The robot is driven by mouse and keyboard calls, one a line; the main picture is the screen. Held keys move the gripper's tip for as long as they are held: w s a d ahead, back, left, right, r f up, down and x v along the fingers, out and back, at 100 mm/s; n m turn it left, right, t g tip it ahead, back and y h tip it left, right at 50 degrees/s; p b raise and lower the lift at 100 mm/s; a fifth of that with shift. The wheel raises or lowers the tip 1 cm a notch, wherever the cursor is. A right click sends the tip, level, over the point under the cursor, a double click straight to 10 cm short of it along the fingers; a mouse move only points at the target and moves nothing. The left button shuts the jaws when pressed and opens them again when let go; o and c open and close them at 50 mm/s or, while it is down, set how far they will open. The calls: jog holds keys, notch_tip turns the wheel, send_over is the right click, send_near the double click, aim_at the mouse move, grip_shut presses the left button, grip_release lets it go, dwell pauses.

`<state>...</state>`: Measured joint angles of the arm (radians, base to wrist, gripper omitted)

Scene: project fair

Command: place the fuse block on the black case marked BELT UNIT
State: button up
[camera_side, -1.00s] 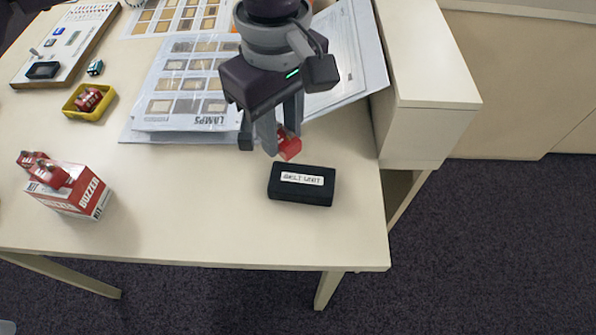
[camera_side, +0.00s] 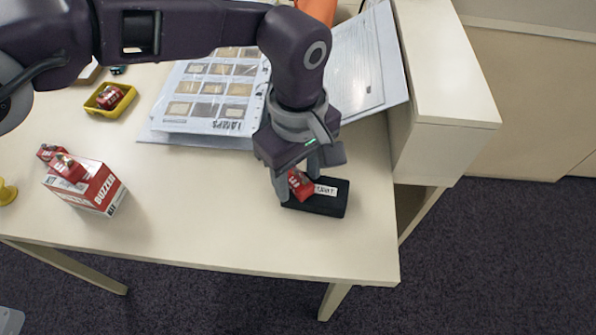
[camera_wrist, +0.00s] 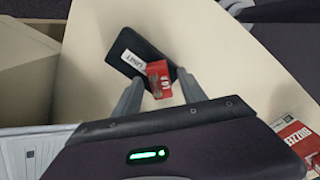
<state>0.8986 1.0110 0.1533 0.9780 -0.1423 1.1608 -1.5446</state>
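The fuse block (camera_side: 301,184) is a small red block with white lettering. It sits between the fingertips of my gripper (camera_side: 297,182), which look shut on it. The black case (camera_side: 325,208) lies flat near the table's right front corner, its white label partly covered by the block. The block is over the left part of the case in the side view; I cannot tell whether it touches the top. In the wrist view the block (camera_wrist: 158,79) is between the fingertips (camera_wrist: 159,80), over one edge of the case (camera_wrist: 124,48).
A red and white buzzer box (camera_side: 88,188) with red blocks on top stands at left. A yellow tray (camera_side: 122,104) holds another red block. Printed sheets (camera_side: 205,95) lie behind the gripper. A raised cream cabinet (camera_side: 440,70) is at right. The table's front middle is clear.

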aim_at(298, 180)
notch_tip(298, 180, up, 12)
jog(key=shift+r, duration=0.15)
dwell(0.4)
jog(key=w+a+r+m+t+h, duration=0.1)
jog(key=w+a+r, duration=0.1)
jog(key=a+r, duration=0.5)
jog(key=w+a+r+m, duration=0.1)
jog(key=a+r, duration=0.4)
jog(key=a, duration=0.4)
jog(key=s+a+r+m+t, duration=0.25)
jog(key=s+a, duration=0.35)
jog(key=a, duration=0.6)
jog(key=s+a+f+m+t, duration=0.1)
jog(key=s+a+f+m, duration=0.1)
jog(key=s+a+f, duration=0.2)
jog(key=s+a+f+m+t+y, duration=0.1)
jog(key=s+a+f+m, duration=0.1)
jog(key=s+a, duration=0.4)
jog(key=s+f, duration=0.1)
jog(key=s, duration=0.3)
jog(key=shift+s+a+f, duration=0.15)
jog(key=shift+s+f, duration=0.2)
jog(key=shift+s, duration=0.05)
